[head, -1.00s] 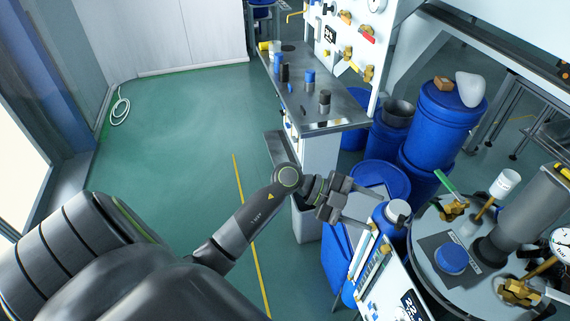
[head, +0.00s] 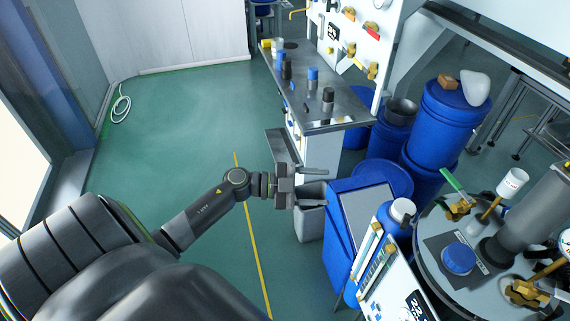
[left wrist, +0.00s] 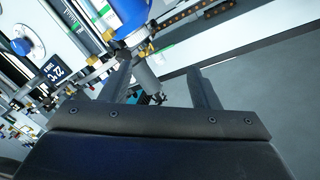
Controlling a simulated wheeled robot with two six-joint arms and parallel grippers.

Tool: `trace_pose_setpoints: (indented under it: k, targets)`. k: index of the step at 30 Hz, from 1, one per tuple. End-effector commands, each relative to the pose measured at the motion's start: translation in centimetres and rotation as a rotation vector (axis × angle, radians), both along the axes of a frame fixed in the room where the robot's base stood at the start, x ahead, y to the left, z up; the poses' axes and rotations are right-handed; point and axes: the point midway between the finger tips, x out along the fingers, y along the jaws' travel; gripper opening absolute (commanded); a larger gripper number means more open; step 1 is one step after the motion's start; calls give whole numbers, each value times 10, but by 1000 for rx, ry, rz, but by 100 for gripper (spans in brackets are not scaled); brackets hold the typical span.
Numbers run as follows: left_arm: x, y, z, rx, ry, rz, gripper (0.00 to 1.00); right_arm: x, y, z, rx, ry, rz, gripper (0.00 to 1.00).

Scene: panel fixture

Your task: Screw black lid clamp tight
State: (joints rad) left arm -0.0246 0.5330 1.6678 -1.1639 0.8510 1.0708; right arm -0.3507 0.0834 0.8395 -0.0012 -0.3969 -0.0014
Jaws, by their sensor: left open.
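A round grey vessel lid (head: 443,273) stands at the lower right in the head view. It carries a blue knob (head: 459,258) on a dark square plate and a dark collar (head: 494,251) at the foot of a thick grey column. I cannot tell which part is the black lid clamp. My left gripper (head: 326,187) is open and empty, well to the left of the lid, over the floor and a grey bin. Its two fingers also show apart in the left wrist view (left wrist: 160,68). My right gripper is not in view.
A blue container with a white cap (head: 402,211) and a tilted panel with a display (head: 385,284) stand between my left gripper and the lid. Blue drums (head: 440,125) stand behind. A grey-topped bench (head: 320,108) is farther back.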

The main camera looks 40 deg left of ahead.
Motion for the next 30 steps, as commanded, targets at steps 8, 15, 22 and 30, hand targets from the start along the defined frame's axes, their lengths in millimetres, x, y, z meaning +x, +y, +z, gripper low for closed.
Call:
trace_pose_setpoints:
  k: [8,15,22,30]
  targets:
    - [11,30,-47,-104,53,206,55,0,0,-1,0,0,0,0]
    - [10,54,-91,-154,113,369,55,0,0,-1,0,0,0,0]
    - [4,72,-130,-176,175,499,55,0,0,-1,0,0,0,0]
    - [-7,87,-166,-183,239,611,55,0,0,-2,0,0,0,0]
